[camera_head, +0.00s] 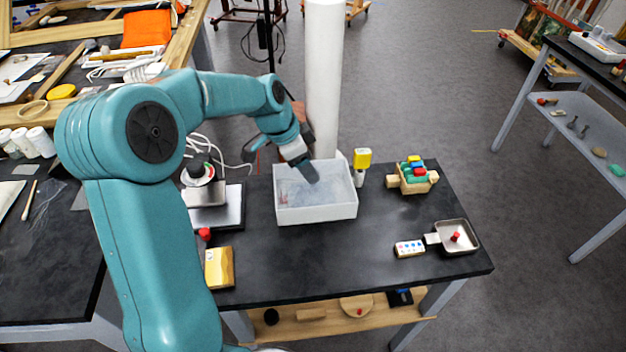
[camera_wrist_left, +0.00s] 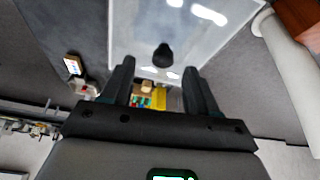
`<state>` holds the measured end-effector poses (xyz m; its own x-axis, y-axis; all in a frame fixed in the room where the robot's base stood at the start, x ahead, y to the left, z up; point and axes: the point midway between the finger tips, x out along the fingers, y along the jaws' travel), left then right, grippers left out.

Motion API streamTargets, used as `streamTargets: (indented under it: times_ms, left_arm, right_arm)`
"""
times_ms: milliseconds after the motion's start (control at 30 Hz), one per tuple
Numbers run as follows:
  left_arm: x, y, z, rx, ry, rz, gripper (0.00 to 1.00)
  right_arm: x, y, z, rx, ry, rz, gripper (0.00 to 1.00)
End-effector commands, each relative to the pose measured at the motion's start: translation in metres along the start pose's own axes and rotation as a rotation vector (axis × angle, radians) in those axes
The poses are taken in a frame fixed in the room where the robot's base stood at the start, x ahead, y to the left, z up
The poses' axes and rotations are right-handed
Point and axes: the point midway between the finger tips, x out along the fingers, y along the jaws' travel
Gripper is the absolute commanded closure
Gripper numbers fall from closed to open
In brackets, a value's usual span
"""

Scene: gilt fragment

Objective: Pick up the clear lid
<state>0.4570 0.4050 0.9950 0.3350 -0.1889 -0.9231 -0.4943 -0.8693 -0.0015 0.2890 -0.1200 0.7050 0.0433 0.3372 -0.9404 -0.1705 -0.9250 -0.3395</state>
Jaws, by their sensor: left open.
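The clear lid (camera_wrist_left: 215,42) shows in the left wrist view as a see-through panel with bright reflections and a black knob (camera_wrist_left: 163,55). In the head view it appears to cover the white rectangular box (camera_head: 318,210) on the dark table; its edges are hard to make out. My left gripper (camera_head: 305,171) is over the box, pointing down, and hides the knob there. In the left wrist view the open fingers (camera_wrist_left: 158,68) stand on either side of the knob, with nothing held; I cannot tell how far above it they are. My right gripper is not in view.
Right of the box stand a yellow-topped item (camera_head: 362,158), a crate of coloured pieces (camera_head: 413,177), a small metal tray (camera_head: 457,237) and a colour card (camera_head: 409,248). A white column (camera_head: 323,80) rises behind. A yellow block (camera_head: 219,268) lies front left. The table front is clear.

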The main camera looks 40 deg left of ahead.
Motion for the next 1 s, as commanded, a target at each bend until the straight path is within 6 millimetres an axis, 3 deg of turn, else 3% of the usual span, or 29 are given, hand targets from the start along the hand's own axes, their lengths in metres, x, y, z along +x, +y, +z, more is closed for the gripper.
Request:
streamTargets:
  times_ms: [200, 467, 667, 1000]
  left_arm:
    - [0.031, -0.003, 0.002, -0.001, -0.002, 0.003, 0.41]
    - [0.035, -0.004, 0.002, -0.001, -0.001, 0.000, 0.41]
    - [0.035, -0.004, 0.002, -0.001, -0.001, 0.000, 1.00]
    - [0.032, -0.004, 0.000, 0.000, 0.000, 0.000, 1.00]
  right_arm:
    - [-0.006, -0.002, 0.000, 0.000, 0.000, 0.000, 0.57]
    - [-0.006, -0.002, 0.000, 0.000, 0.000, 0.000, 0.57]
    - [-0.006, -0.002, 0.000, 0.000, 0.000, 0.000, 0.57]
    - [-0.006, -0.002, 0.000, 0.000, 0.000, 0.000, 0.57]
